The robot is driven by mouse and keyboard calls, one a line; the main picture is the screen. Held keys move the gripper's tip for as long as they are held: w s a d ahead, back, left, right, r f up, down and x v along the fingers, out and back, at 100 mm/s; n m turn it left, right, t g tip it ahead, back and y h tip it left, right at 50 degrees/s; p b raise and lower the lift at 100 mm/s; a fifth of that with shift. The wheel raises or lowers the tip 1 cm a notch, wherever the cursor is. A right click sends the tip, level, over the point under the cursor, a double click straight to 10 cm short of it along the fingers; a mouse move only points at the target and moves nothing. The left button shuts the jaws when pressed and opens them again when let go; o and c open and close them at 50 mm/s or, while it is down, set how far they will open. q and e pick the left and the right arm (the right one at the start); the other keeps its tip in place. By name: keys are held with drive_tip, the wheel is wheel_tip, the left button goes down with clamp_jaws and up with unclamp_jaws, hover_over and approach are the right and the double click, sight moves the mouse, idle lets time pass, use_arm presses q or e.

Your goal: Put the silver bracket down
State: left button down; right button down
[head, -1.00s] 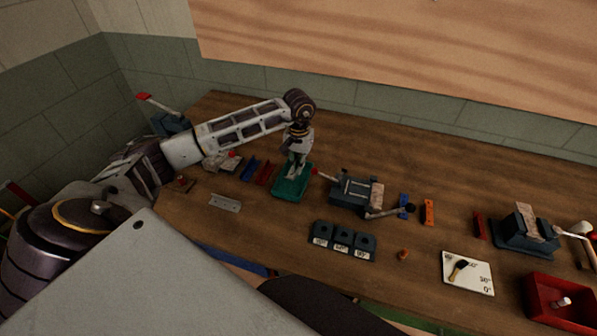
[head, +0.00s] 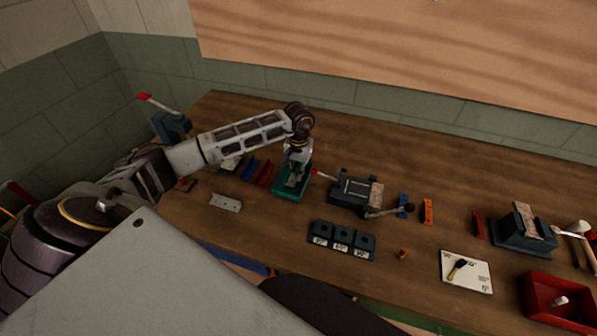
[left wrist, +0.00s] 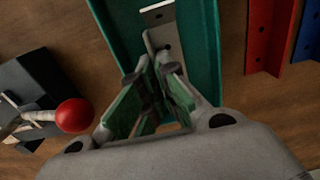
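My left gripper (left wrist: 153,74) points down over the green tray (left wrist: 206,30) in the left wrist view. Its fingers are nearly together, with the near end of the silver bracket (left wrist: 159,42) between the tips. The bracket has holes and lies along the tray's channel; whether it rests on the tray floor is hard to tell. In the head view the left gripper (head: 292,178) is low over the green tray (head: 288,194), hiding most of the bracket. My right gripper is not in view.
A red-knobbed blue-grey fixture (head: 350,191) stands right of the tray. Red (head: 265,173) and blue (head: 250,169) parts lie to its left. A loose silver plate (head: 226,203) lies nearer the front. A dark labelled block (head: 342,240) stands in front.

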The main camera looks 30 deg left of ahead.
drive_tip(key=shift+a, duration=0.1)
use_arm(q)
drive_tip(key=shift+f, duration=0.1)
drive_tip(key=c, duration=1.6)
unclamp_jaws()
drive_tip(key=shift+c, duration=0.2)
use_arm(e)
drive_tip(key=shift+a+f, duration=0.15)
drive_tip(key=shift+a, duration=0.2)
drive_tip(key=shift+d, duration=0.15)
